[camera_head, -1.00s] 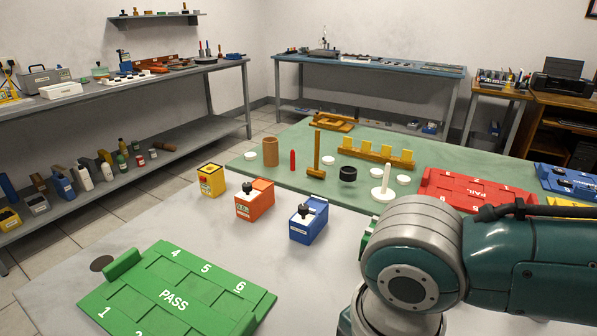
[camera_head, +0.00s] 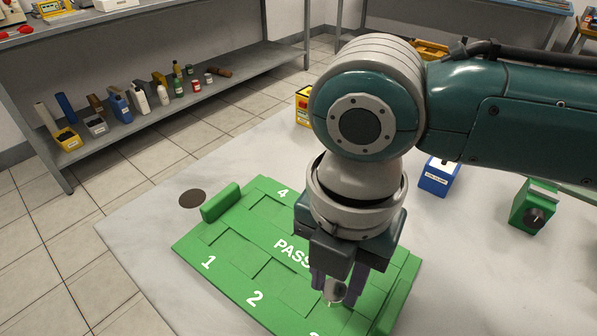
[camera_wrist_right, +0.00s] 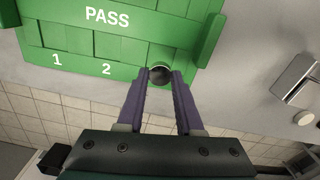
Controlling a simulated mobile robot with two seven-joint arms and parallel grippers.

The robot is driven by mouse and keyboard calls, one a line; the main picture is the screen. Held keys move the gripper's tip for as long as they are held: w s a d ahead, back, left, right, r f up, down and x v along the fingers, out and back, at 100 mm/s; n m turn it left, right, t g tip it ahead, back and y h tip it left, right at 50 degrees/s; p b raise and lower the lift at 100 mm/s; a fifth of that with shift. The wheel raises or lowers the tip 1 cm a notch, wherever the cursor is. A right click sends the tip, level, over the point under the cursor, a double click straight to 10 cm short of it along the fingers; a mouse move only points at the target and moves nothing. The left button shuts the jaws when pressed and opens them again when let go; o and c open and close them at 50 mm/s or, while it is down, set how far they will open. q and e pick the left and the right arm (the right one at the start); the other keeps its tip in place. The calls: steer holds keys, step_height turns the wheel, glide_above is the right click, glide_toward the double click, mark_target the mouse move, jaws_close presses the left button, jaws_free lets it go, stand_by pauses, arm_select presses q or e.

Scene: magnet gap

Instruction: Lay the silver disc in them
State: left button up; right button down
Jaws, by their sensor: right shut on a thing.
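The green PASS tray (camera_head: 235,248) lies on the pale table, with numbered compartments and raised ends. It also shows at the top of the right wrist view (camera_wrist_right: 75,38). My right gripper (camera_head: 332,294) points down over the tray's near right part, beside number 3. Its purple fingers are shut on a small round silver piece, the silver disc (camera_head: 337,288). In the right wrist view the disc (camera_wrist_right: 160,74) looks dark and round between the fingertips (camera_wrist_right: 159,78). I cannot tell whether it touches the tray. My left gripper is not in view.
A blue box (camera_head: 438,178) and a green box with a dark knob (camera_head: 533,208) stand to the right, behind my arm. A yellow box (camera_head: 302,108) is partly hidden. A dark round spot (camera_head: 192,198) lies left of the tray.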

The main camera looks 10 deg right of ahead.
mark_target(329, 315)
steer(key=shift+r+p, duration=0.1)
steer(key=shift+p, duration=0.2)
steer(key=shift+f+b, duration=2.05)
steer(key=shift+f, duration=0.9)
steer(key=shift+f, duration=0.15)
steer(key=shift+c, duration=2.4)
jaws_free()
steer(key=c, duration=0.5)
